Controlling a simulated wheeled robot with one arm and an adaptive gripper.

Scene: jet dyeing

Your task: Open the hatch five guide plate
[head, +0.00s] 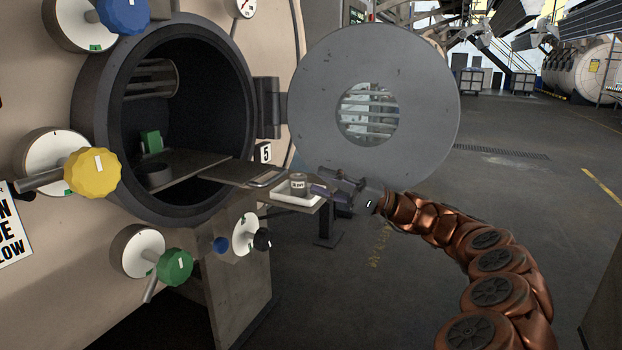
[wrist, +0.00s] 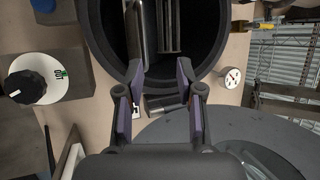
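Hatch five is the round dark opening (head: 215,95) in the machine wall, and its round grey door (head: 425,110) with a window stands swung open to the right, beside the "5" label (head: 265,153). A flat grey plate, apparently the guide plate (head: 235,172), sticks out over the lower rim of the opening, with a bar-like handle (head: 267,179) at its outer end. My gripper (head: 322,184) is to the right of that handle, below the door, apart from the plate. In the wrist view my gripper (wrist: 159,72) has its fingers spread with nothing between them, facing the opening (wrist: 205,25).
A white tray (head: 283,198) with a small labelled can (head: 298,184) sits close to my gripper. Floor to the right is clear.

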